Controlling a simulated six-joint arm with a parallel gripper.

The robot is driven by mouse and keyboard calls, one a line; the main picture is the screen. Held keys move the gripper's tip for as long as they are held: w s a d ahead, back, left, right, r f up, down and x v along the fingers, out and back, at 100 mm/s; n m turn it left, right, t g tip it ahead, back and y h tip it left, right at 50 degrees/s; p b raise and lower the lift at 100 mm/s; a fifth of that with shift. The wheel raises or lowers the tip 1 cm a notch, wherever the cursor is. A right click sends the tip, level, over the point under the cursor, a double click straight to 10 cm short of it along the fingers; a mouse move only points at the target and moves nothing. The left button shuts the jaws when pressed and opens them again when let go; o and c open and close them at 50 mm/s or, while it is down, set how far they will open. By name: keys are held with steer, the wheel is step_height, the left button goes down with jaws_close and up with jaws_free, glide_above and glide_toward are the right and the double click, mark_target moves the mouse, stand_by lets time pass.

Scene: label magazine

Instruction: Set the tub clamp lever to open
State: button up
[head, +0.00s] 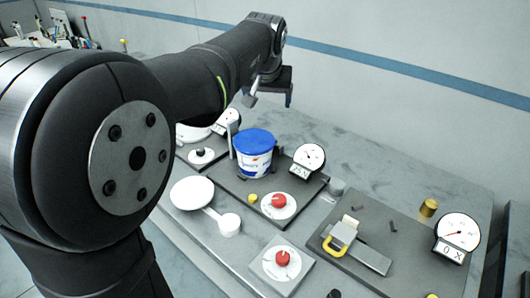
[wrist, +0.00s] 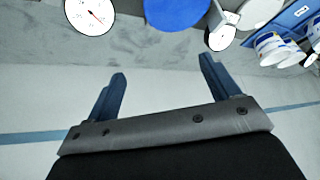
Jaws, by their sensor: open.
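The white tub with a blue lid (head: 255,150) stands upright on a dark plate (head: 230,184). Its lid (wrist: 176,10) shows at the top edge of the wrist view. A red knob on a white dial (head: 278,201) and a small yellow knob (head: 252,198) sit in front of the tub. I cannot tell for sure which part is the clamp lever. A yellow-handled lever (head: 330,246) sits on a separate plate at the right. My gripper (head: 270,98) is open and empty, raised behind the tub, apart from everything. Its two blue fingers (wrist: 163,70) show in the wrist view.
A round gauge (head: 309,157) stands right of the tub; another (head: 457,232) stands at the far right. White-and-blue tubs (wrist: 270,46) show at the wrist view's right.

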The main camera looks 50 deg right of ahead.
mark_target(269, 135)
steer(key=w+d+f+m+g, duration=0.3)
steer(key=w+f+m, duration=0.1)
steer(key=w+m, duration=0.3)
steer(key=x, duration=1.7)
steer(key=shift+s, duration=0.1)
steer(key=c, duration=1.4)
